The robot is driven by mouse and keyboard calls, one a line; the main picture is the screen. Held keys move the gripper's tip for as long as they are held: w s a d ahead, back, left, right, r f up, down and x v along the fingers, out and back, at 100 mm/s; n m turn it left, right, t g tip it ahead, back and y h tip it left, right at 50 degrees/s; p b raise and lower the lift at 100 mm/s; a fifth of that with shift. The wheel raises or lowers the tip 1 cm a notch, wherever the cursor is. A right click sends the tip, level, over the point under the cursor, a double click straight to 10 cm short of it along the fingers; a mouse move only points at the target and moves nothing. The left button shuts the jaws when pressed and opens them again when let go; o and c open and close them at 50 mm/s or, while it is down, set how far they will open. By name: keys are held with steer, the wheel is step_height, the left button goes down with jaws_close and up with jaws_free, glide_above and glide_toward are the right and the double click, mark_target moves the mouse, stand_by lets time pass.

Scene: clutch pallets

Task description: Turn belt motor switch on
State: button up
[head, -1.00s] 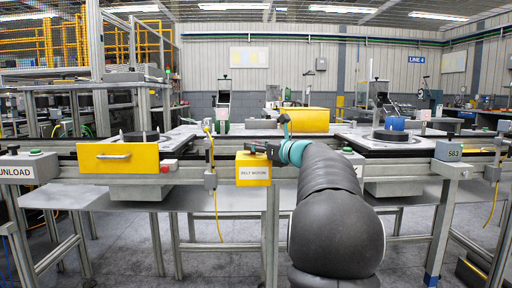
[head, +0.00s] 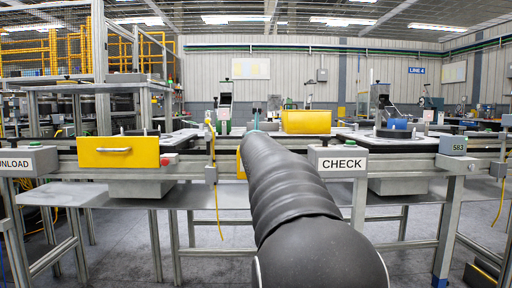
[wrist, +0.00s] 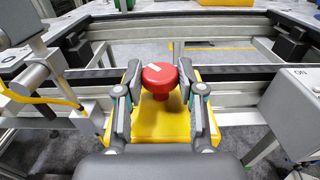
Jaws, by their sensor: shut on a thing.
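The yellow belt motor box (wrist: 160,125) is below my gripper in the wrist view, with a red round knob (wrist: 160,78) on top that has a pale mark on it. My gripper (wrist: 160,88) has its two fingers on either side of the red knob and is shut on it. In the head view my dark arm covers most of the box, and only a yellow sliver (head: 240,165) shows to its left.
A yellow drawer front (head: 118,152) is at the left. The CHECK box (head: 342,163) stands right of my arm on the conveyor rail. In the wrist view a grey box (wrist: 290,115) is close on the right and a bracket with a yellow cable (wrist: 45,95) is on the left.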

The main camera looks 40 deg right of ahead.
steer(key=m+g+h, duration=0.4)
steer(key=g+h, duration=0.1)
steer(key=shift+w+a+r, duration=0.1)
steer(key=shift+w+a, duration=0.2)
steer(key=shift+w, duration=0.05)
steer(key=m+g+h+p, duration=0.2)
steer(key=m+g, duration=0.1)
steer(key=g, duration=0.1)
steer(key=shift+r, duration=0.1)
steer(key=shift+w+m+g+h+p, duration=0.1)
steer(key=shift+m+g+h+p, duration=0.3)
steer(key=shift+m+g, duration=0.5)
steer(key=shift+g, duration=0.5)
steer(key=o, duration=1.1)
steer(key=shift+f, duration=0.2)
steer(key=shift+o, duration=0.2)
steer(key=shift+a, duration=0.1)
steer(key=s+a, duration=0.2)
steer(key=a, duration=0.9)
steer(key=shift+a, duration=0.3)
steer(key=shift+s+r, duration=0.1)
